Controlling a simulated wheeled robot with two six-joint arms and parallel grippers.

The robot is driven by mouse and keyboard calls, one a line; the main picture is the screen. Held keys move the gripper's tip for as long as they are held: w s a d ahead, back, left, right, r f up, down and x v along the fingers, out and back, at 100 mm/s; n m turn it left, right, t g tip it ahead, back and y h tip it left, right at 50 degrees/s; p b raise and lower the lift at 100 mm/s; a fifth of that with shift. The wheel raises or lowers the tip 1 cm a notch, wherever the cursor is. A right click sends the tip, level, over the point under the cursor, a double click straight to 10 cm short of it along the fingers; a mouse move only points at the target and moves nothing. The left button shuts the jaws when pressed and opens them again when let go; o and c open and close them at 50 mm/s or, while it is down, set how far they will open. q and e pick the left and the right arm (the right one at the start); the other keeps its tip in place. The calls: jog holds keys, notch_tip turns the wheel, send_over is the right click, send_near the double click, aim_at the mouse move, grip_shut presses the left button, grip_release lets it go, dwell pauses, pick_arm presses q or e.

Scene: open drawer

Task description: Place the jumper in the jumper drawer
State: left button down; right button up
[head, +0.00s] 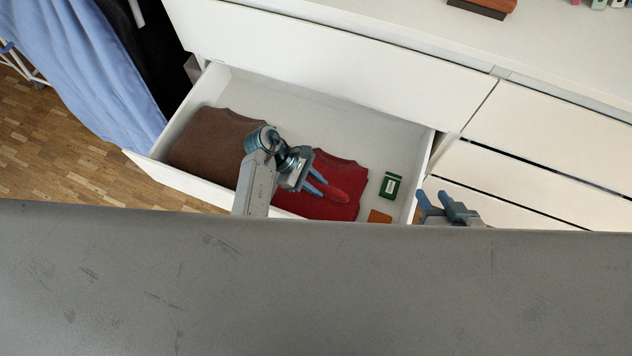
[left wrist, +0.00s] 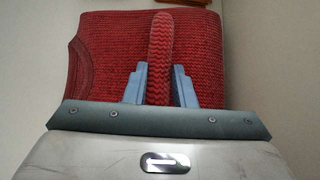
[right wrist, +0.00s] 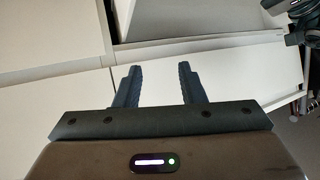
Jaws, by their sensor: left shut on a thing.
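The red knitted jumper (head: 343,172) lies folded in the open white drawer (head: 277,92), right of the middle; it fills much of the left wrist view (left wrist: 95,65). My left gripper (head: 322,187) is over the jumper, its fingers shut on a raised red fold of it (left wrist: 160,60). A brown folded garment (head: 212,138) lies in the left part of the drawer, partly behind my left arm. My right gripper (head: 447,198) is just outside the drawer's right side; its fingers are apart and empty in the right wrist view (right wrist: 157,88).
A small green box (head: 390,185) and an orange item (head: 379,216) lie in the drawer right of the jumper. Closed drawer fronts (head: 540,165) stand to the right. A blue cloth (head: 85,65) hangs at the left. A grey surface hides the foreground.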

pick_arm(q)
jog(key=c, duration=1.2)
grip_release()
jog(key=shift+r, duration=0.1)
